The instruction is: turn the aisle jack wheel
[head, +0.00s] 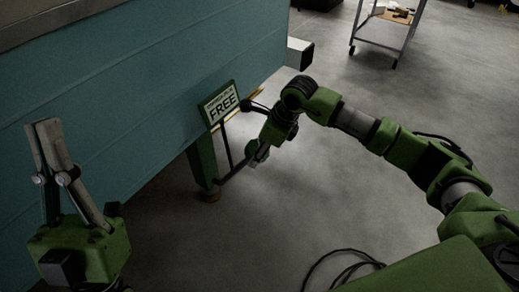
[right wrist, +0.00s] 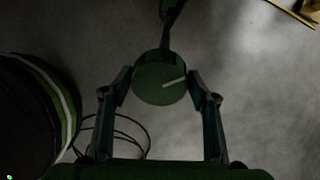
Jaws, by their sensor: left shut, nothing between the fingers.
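The jack wheel shows in the right wrist view as a dark green round disc (right wrist: 158,88) with a pale stripe on its face. My right gripper (right wrist: 160,84) has one fingertip at each side of the disc, with no clear gap. In the head view my right gripper (head: 258,152) is down beside the green jack leg (head: 203,163) under the camper, and it largely hides the wheel. A dark rod runs from there to the leg's foot. My left gripper (head: 45,124) is at the lower left, fingers together, pointing up, empty.
A green-framed sign reading "FREE" (head: 220,104) stands just above the jack. The teal camper wall (head: 130,80) fills the left. A cart (head: 390,22) stands far back. Dark cables (head: 345,258) show near my base.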

